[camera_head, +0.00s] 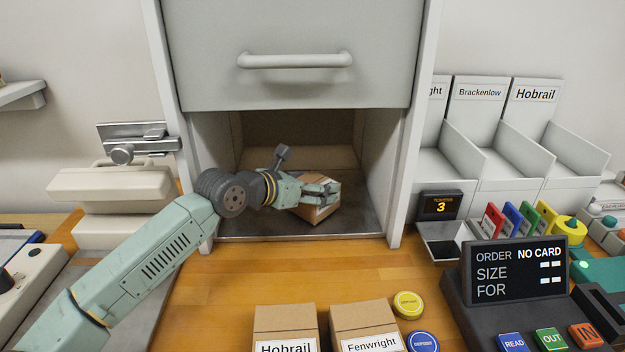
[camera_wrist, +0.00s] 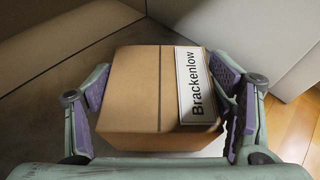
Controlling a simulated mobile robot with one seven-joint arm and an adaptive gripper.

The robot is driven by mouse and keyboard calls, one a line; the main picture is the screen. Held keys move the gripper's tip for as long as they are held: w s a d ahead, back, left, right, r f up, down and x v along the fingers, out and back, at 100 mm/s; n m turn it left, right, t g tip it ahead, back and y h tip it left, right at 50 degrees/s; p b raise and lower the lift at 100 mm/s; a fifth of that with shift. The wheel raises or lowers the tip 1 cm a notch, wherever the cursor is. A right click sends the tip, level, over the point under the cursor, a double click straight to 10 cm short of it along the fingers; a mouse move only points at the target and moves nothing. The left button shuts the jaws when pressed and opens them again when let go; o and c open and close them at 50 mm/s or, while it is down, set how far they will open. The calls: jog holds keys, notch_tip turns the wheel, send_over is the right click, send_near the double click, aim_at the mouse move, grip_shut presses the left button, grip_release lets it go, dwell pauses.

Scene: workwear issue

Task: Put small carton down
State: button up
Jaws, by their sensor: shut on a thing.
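The small carton (camera_wrist: 145,85) is brown cardboard with a white label reading "Brackenlow". My gripper (camera_wrist: 168,110) is shut on it, with purple-padded fingers on its left and right sides in the wrist view. In the head view the carton (camera_head: 312,211) is inside the open hatch (camera_head: 270,225), near the front of its grey floor. My gripper (camera_head: 325,192) reaches in from the left and covers part of the carton. Whether the carton's underside touches the floor is hard to tell.
A raised grey door with a handle (camera_head: 295,61) hangs above the opening, with white side posts (camera_head: 400,170). Cartons labelled Hobrail (camera_head: 285,325) and Fenwright (camera_head: 365,325) stand on the wooden counter in front. Labelled white bins (camera_head: 480,150) and an order panel (camera_head: 515,270) are at right.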

jog(key=shift+f+b, duration=0.2)
jog(key=shift+b, duration=0.15)
jog(key=o, duration=1.5)
jog(key=shift+c, duration=0.2)
jog(key=shift+r, duration=0.15)
jog(key=shift+r+p, duration=0.25)
jog(key=shift+p, duration=0.3)
jog(key=b+v, duration=0.4)
jog(key=v, duration=0.8)
jog(key=shift+f, duration=0.15)
